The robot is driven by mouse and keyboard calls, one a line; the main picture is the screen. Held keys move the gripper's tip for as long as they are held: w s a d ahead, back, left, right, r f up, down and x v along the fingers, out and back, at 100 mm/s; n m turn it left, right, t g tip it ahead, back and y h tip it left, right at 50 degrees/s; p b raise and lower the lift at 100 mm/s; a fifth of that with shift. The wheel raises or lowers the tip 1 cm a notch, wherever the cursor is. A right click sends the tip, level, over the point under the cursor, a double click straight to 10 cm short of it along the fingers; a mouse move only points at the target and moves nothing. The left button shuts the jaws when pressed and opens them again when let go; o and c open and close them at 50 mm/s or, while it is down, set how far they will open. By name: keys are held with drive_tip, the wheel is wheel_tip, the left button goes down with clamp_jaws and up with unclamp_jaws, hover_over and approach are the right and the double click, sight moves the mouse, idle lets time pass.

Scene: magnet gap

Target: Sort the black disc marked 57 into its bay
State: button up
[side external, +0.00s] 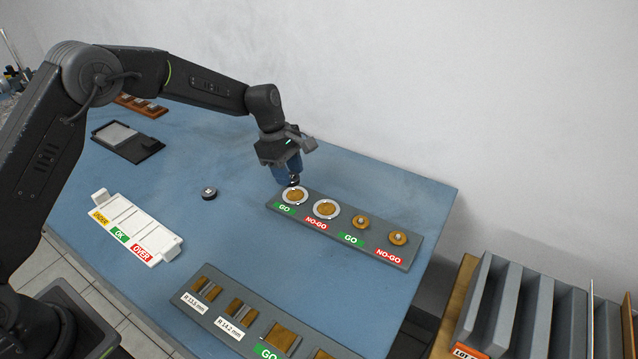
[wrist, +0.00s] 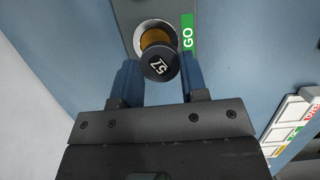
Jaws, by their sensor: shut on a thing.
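My gripper (side external: 289,178) is shut on the black disc marked 57 (wrist: 161,64), whose white label faces the wrist camera between the blue fingers. In the side view the disc is a small dark shape (side external: 294,182) at the fingertips, partly hidden. It is over the first GO ring (side external: 285,197) at the left end of the grey gauge board (side external: 333,238). In the wrist view the disc covers part of that ring (wrist: 140,30); I cannot tell whether they touch. The white sorting tray (side external: 127,222) has bays labelled UNDER, OK and OVER, and its edge shows in the wrist view (wrist: 288,112).
Another black disc (side external: 209,193) lies on the blue table between tray and gauge board. A NO-GO ring (side external: 326,209) and two brass knobs fill the board. A grey slotted board (side external: 226,310) lies in front. A black case (side external: 127,141) sits behind the tray.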

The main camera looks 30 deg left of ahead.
drive_tip(key=s+a, duration=0.3)
drive_tip(key=a, duration=0.3)
drive_tip(key=s+a, duration=0.3)
drive_tip(key=a, duration=0.3)
drive_tip(key=s+a, duration=0.3)
drive_tip(key=a, duration=0.3)
drive_tip(key=shift+s+a, duration=0.2)
drive_tip(key=s+a, duration=0.7)
drive_tip(key=s, duration=0.2)
hover_over(136, 224)
drive_tip(key=a, duration=0.1)
drive_tip(key=shift+f, duration=0.1)
drive_tip(key=shift+f, duration=0.1)
drive_tip(key=shift+f, duration=2.75)
drive_tip(key=shift+f, duration=0.2)
